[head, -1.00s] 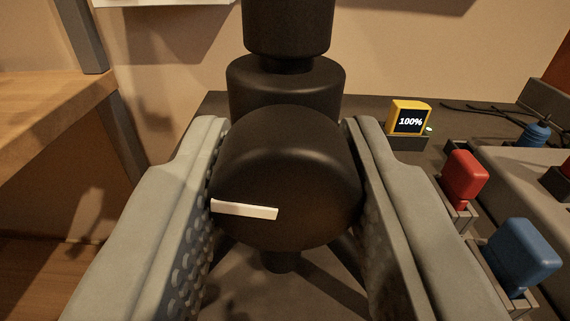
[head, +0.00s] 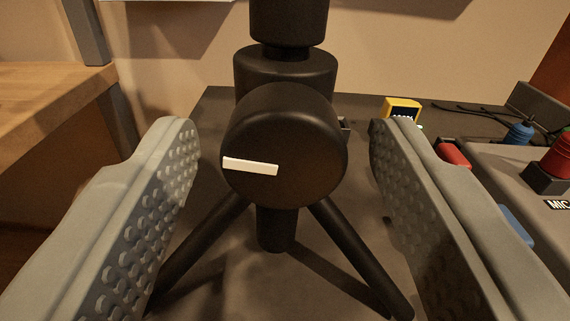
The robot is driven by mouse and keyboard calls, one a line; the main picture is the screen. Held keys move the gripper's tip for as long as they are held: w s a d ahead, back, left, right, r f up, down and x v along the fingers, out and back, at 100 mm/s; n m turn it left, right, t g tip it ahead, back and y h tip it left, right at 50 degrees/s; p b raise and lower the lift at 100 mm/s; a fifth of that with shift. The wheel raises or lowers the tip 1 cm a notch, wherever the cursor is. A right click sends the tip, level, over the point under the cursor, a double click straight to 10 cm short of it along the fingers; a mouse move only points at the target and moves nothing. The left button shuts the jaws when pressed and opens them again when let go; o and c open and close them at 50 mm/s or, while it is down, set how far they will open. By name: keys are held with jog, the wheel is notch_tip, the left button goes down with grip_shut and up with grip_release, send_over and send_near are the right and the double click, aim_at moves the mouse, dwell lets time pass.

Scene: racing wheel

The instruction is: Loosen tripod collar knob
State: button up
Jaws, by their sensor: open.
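The tripod collar knob (head: 290,130) is a large black round knob with a white line across its face. The line is nearly level, tilted slightly down to the right. The knob sits on the front of the black tripod collar (head: 285,66), with the tripod legs (head: 350,250) spread below it. My gripper (head: 282,140) is open, its two grey dimpled fingers on either side of the knob with a clear gap on both sides. The fingers do not touch the knob.
The tripod stands on a dark tabletop (head: 300,290). At right are a yellow device (head: 402,108), a red block (head: 454,154), a blue plug (head: 520,132) and a grey panel (head: 490,170). A wooden bench (head: 50,85) is at left.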

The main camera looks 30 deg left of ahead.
jog(key=v, duration=1.6)
jog(key=s+d+r+m+t+h, duration=0.25)
jog(key=s+d+r+h, duration=0.3)
jog(key=s+r, duration=0.45)
jog(key=s+d+r+m+t+h, duration=0.1)
jog(key=s+d+r+m+h, duration=0.25)
jog(key=s+d+r, duration=0.5)
jog(key=s+r+m+g+h, duration=0.1)
jog(key=s+r, duration=0.1)
jog(key=s, duration=1.3)
jog(key=shift+d, duration=0.3)
